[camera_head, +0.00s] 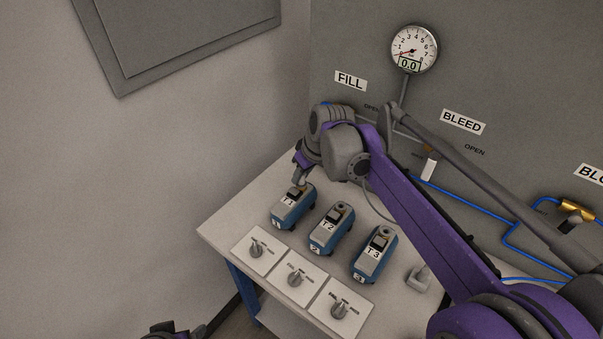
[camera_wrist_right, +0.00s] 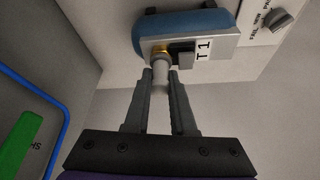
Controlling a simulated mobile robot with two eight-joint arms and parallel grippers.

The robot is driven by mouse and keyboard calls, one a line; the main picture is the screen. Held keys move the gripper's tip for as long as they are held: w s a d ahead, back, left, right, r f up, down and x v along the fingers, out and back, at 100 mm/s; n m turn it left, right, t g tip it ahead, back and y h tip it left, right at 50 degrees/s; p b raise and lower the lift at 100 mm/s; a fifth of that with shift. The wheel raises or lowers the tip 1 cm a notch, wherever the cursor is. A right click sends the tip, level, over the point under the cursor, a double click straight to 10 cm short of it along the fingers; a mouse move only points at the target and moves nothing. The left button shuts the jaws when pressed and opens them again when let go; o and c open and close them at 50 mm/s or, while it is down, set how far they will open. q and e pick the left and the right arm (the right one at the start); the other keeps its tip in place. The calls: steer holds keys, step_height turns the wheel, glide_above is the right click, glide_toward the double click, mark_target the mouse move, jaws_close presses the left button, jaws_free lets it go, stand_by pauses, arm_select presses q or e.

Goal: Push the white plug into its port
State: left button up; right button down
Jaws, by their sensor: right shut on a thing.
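My right gripper (camera_head: 301,180) reaches down over the T1 unit (camera_head: 291,210) at the far left of the row. In the right wrist view its two fingers (camera_wrist_right: 161,80) are closed on the white plug (camera_wrist_right: 161,88), a pale cylinder. The plug points at the brass port (camera_wrist_right: 159,50) on the T1 unit (camera_wrist_right: 195,22) and appears in line with it. Its front end meets or nearly meets the port; I cannot tell how deep it sits. A part of my left arm (camera_head: 170,331) shows at the bottom edge; its fingers are hidden.
The T2 unit (camera_head: 332,230) and T3 unit (camera_head: 374,255) stand beside T1 on the pale table (camera_head: 222,228). Several knob panels (camera_head: 257,250) lie in front. A gauge (camera_head: 414,48) reading 0.0 and blue pipes (camera_head: 470,203) are on the back wall.

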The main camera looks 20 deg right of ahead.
steer(key=shift+c, duration=1.4)
jaws_free()
steer(key=shift+r+p, duration=2.15)
steer(key=shift+r, duration=1.45)
arm_select(q)
steer(key=r, duration=0.2)
steer(key=w+r, duration=0.2)
steer(key=r, duration=0.1)
steer(key=shift+r, duration=0.3)
arm_select(e)
steer(key=shift+w+f, duration=0.1)
arm_select(q)
steer(key=shift+s, duration=0.1)
